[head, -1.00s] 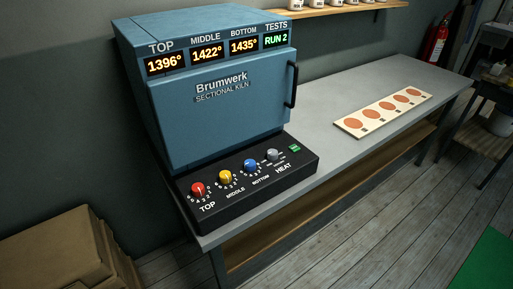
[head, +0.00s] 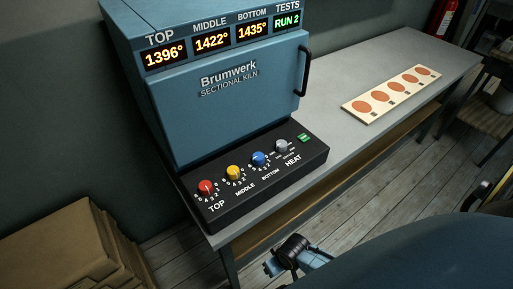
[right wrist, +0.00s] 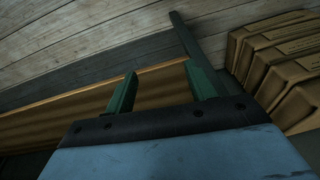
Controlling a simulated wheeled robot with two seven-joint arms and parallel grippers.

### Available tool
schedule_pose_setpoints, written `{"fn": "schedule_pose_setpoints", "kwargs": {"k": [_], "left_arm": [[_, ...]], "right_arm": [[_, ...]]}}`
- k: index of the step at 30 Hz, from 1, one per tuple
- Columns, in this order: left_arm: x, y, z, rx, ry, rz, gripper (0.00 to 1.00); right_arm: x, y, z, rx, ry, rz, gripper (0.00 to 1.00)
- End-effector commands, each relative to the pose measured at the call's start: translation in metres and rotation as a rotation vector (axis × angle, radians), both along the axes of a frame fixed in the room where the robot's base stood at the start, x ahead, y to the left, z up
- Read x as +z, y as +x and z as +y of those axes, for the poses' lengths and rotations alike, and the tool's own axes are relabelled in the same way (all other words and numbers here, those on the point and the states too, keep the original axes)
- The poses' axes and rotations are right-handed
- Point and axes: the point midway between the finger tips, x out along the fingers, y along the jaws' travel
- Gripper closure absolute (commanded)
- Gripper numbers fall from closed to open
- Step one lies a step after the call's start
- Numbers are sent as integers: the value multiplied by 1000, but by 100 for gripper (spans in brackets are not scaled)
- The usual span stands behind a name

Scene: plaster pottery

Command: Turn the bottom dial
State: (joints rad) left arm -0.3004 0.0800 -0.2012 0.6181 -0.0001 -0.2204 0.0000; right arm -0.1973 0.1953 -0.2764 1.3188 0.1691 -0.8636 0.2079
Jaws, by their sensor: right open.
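The bottom dial is a blue knob (head: 259,159) with a white mark, above the label BOTTOM on the kiln's black control panel (head: 270,187). It sits between the yellow MIDDLE dial (head: 233,173) and the grey HEAT dial (head: 281,146). The red TOP dial (head: 206,188) is at the left end. The BOTTOM display (head: 253,29) reads 1435°. My right gripper (right wrist: 163,82) is open and empty in the right wrist view, its two green fingers apart. My right arm shows low in the head view, below and in front of the bench, apart from the dials. My left gripper is out of view.
The blue kiln (head: 230,90) stands on a grey bench (head: 335,130). A board with orange discs (head: 392,95) lies to its right. Brown boxes (head: 65,245) are stacked at the lower left, also in the right wrist view (right wrist: 285,60). The space over the panel is clear.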

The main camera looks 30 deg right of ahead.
Motion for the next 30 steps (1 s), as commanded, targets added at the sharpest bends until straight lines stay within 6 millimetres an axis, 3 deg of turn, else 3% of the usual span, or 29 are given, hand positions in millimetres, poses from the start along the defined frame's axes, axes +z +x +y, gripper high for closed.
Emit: {"fn": "schedule_pose_setpoints", "kwargs": {"k": [1, 6, 17, 25, 30], "left_arm": [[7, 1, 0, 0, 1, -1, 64], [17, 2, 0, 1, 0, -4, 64], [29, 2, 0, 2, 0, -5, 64], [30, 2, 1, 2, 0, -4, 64], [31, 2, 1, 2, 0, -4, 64]], "right_arm": [[38, 25, 9, -3, 21, -23, 45], [131, 62, 33, -3, 79, -36, 45], [262, 77, 62, 36, 132, -35, 45], [291, 110, 58, -40, 129, 39, 45], [317, 141, 39, -149, 95, 95, 45]]}}
